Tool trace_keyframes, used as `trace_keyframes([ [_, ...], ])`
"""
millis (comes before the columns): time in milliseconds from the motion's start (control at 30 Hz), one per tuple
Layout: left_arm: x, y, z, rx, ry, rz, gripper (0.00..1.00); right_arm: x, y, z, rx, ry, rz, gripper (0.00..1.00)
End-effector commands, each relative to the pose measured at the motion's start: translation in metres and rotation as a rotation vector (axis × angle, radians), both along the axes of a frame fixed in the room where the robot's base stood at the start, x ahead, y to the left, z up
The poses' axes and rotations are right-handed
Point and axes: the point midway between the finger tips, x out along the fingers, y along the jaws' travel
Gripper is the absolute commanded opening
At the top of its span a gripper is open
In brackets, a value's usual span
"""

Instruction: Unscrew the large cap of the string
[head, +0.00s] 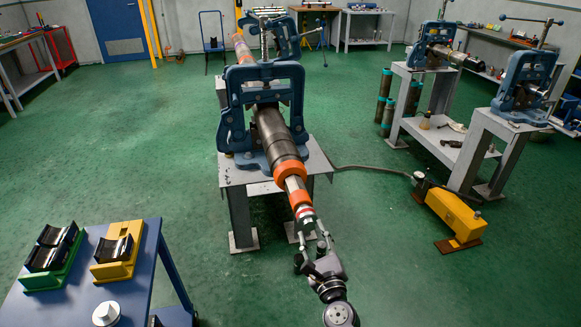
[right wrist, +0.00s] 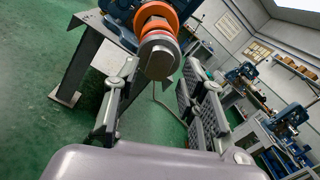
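The string (head: 275,135) is a long dark pipe clamped in a blue pipe vise (head: 233,118), sloping toward me. Its near end has orange collars (head: 289,170) and a silver-grey end piece with a red-and-white band (head: 305,212), apparently the large cap. In the right wrist view the round metal end face (right wrist: 160,56) shows at the top centre. My right gripper (head: 313,232) is open at this near end, its fingers (right wrist: 160,85) spread to either side of the end piece. I cannot tell whether they touch it. My left gripper is not in view.
A blue table (head: 75,295) at the lower left holds green and yellow cradles (head: 118,252) and a silver round part (head: 106,313). A yellow pedal unit (head: 452,212) with a hose lies right. More vises stand on grey stands (head: 487,150). Green floor is free at left.

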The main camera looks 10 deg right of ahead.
Motion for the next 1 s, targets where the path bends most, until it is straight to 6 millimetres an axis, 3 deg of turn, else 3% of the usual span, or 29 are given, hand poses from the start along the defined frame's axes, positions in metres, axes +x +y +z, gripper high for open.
trace_keyframes([
  [133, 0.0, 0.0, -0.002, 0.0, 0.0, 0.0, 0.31, 0.0, 0.0, 0.0, 0.088, 0.004, 0.0, 0.38],
  [1000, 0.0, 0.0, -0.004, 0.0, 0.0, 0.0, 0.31, 0.022, 0.001, 0.0, 0.078, 0.004, 0.0, 0.38],
])
